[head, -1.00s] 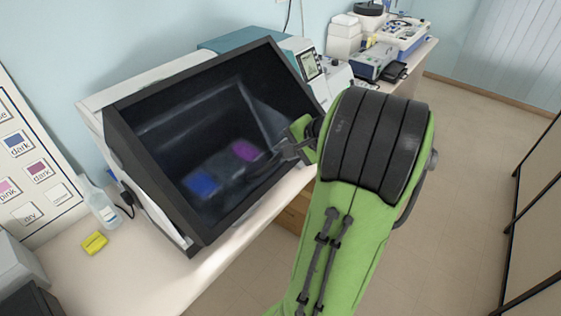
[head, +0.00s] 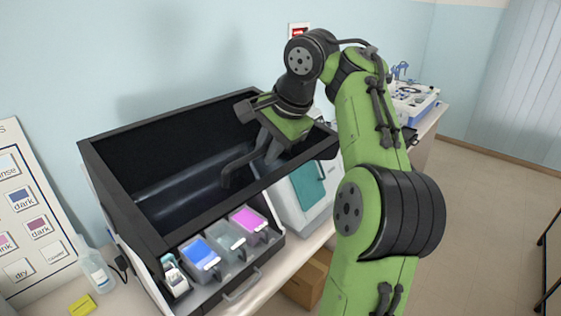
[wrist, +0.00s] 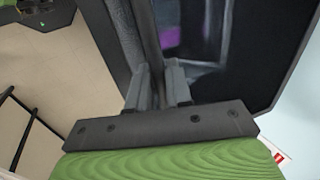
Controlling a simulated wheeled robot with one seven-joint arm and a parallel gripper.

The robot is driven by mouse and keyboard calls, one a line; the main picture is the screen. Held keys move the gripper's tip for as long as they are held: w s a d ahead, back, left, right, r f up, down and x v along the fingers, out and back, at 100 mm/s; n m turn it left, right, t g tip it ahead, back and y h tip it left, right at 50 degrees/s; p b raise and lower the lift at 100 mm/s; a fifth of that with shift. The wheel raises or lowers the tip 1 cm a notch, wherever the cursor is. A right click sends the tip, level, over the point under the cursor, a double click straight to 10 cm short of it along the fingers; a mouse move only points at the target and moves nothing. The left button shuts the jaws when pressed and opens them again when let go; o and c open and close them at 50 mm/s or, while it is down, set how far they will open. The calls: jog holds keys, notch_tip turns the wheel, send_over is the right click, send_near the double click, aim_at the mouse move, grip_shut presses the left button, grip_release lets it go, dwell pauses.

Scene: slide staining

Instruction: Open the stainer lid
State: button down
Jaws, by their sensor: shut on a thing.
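The stainer (head: 265,283) stands on the bench in the head view. Its lid (head: 125,219) is a dark panel in a black frame and is raised, leaving the front of the stainer uncovered. A blue bath (head: 200,252), a grey bath (head: 227,236) and a magenta bath (head: 248,220) show below the lid's front edge. My gripper (head: 240,172) is over the lid, its fingertips partly hard to make out against the dark panel. In the wrist view my gripper (wrist: 164,82) is shut on a narrow dark bar of the lid.
A colour chart (head: 35,210) leans at the far left. More lab equipment (head: 415,103) stands on the bench at the back right.

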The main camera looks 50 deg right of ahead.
jog(key=shift+w+r, duration=0.4)
jog(key=shift+r, duration=0.25)
jog(key=c, duration=1.4)
grip_release()
jog(key=shift+o, duration=0.9)
jog(key=shift+w+f, duration=0.1)
jog(key=shift+w, duration=0.15)
jog(key=shift+a, duration=0.1)
